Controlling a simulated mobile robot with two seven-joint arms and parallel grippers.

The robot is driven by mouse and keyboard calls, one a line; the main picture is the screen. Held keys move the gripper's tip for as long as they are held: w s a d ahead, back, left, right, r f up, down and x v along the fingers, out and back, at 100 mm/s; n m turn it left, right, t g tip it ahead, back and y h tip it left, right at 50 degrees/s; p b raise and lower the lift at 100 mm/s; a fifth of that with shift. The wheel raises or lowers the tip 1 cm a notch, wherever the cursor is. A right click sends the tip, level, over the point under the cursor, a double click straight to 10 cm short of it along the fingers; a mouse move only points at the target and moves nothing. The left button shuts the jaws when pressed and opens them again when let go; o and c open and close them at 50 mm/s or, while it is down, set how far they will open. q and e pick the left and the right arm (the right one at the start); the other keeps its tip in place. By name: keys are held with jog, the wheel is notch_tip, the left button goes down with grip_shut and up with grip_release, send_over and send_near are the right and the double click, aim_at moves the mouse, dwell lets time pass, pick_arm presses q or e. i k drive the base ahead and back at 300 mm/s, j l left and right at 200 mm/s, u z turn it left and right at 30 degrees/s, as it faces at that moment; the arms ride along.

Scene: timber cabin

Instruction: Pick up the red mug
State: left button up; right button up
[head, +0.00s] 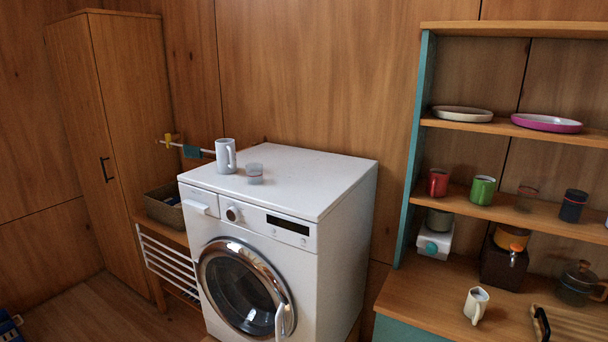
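The red mug (438,182) stands upright on the middle shelf (510,211) of the open shelf unit at the right, close to its teal left side panel. A green mug (482,190) stands just to its right, with a small gap between them. Neither of my grippers shows in the head view, and nothing touches the red mug.
A washing machine (290,185) stands left of the shelf unit, with a white mug (225,156) and a clear cup (254,174) on top. A dark cup (572,205) shares the mug shelf. A white pitcher (476,304) stands on the counter (425,292) below.

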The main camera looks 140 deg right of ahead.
aim_at(438, 180)
jog(key=z, duration=5.55)
